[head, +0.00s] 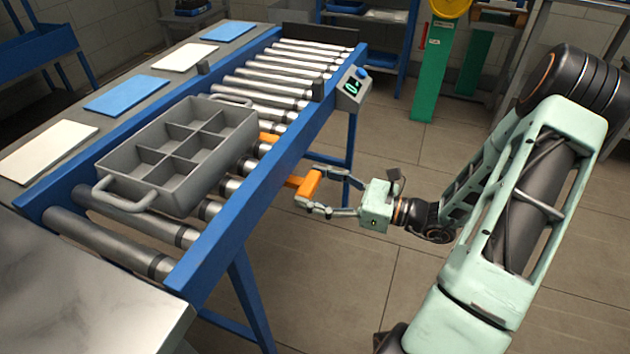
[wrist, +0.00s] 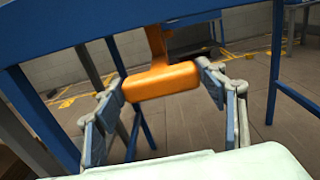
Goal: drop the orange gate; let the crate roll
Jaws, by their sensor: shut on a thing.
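The orange gate shows as an orange handle (head: 308,184) outside the near blue rail, and an orange part (head: 268,138) stands up among the rollers at the crate's far end. The grey crate (head: 150,206) sits on the rollers, with several empty compartments and a loop handle at each end. My gripper (head: 316,188) is shut on the orange handle. In the wrist view the handle (wrist: 162,82) is a T-shaped bar between my two fingers, its stem running up to the blue rail. The crate hides part of the gate.
The roller conveyor (head: 240,190) has a blue frame, with free rollers beyond the crate up to a dark end plate (head: 318,37). A small display box (head: 352,90) is on the near rail. White and blue pads (head: 127,94) lie on the side shelf. A steel table (head: 80,290) is at lower left.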

